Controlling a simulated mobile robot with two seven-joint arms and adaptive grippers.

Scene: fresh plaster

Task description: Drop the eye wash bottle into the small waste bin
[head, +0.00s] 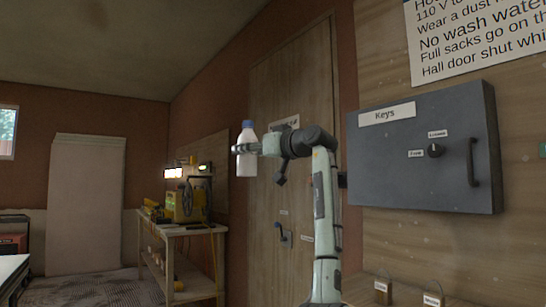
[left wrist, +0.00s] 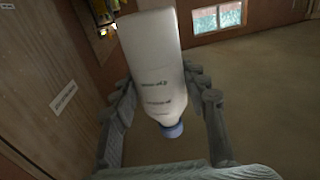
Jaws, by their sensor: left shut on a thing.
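The eye wash bottle (head: 246,165) is white with a blue cap. In the head view it is upright, cap up, high in front of the wall and door. My left gripper (head: 246,149) is shut around its upper body. In the left wrist view the bottle (left wrist: 155,65) sits between the two fingers (left wrist: 165,90), with small dark print on its side. The small waste bin is not seen in either view. My right gripper is not in view.
A grey key cabinet (head: 430,150) with a knob and handle is on the wall right of my arm. A wooden door (head: 292,90) is behind the arm. A workbench (head: 190,229) with yellow equipment stands farther back. A white surface (head: 12,268) edges in at lower left.

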